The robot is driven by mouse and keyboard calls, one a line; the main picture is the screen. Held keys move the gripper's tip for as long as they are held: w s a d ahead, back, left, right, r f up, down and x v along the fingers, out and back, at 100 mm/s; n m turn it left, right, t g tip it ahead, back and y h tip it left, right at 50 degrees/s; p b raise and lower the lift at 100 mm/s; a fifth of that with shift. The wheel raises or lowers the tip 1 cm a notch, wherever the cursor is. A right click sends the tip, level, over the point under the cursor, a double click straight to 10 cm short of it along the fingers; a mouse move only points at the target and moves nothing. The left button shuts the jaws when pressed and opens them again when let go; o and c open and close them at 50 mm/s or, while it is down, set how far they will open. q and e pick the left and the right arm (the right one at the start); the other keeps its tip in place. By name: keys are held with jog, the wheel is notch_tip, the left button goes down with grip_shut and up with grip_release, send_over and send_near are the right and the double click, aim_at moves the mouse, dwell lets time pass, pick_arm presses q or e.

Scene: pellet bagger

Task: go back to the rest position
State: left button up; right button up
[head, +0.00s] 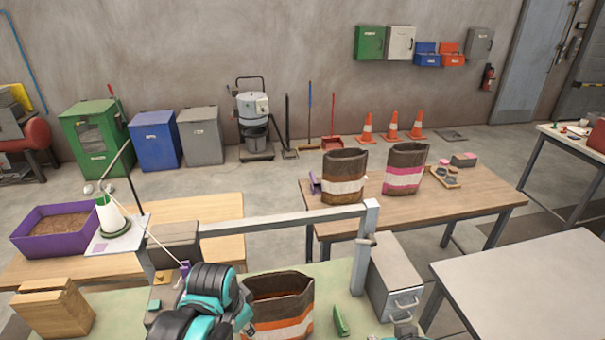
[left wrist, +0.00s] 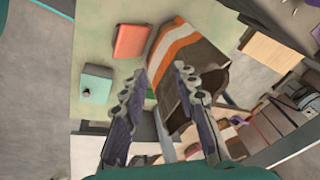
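My left arm comes in at the bottom of the head view, in front of the green work table (head: 350,290). In the left wrist view my left gripper (left wrist: 158,84) is open, with its two fingers apart and nothing between them. An open bag (head: 277,308) with orange and white bands stands on the green table just right of the arm. It also shows in the left wrist view (left wrist: 178,45), beyond the fingertips. The fingers look apart from it.
A metal post and crossbar (head: 290,218) rise behind the bag, with a grey drawer box (head: 395,278) to the right. A small green object (head: 341,321) lies beside the bag. A purple tray (head: 60,229) and wooden box (head: 52,308) stand left. The grey table (head: 530,285) is bare.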

pick_arm(q)
jog(key=s+a+f+n+t+b, duration=0.2)
jog(key=s+f+n+b, duration=0.1)
jog(key=f+b, duration=0.3)
jog(key=s+a+f+n+t+b, duration=0.2)
jog(key=s+f+n+b, duration=0.1)
jog(key=f+n+b, duration=0.2)
notch_tip(320, 180, down, 3)
jog(key=shift+r+b, duration=0.15)
jog(key=shift+b, duration=1)
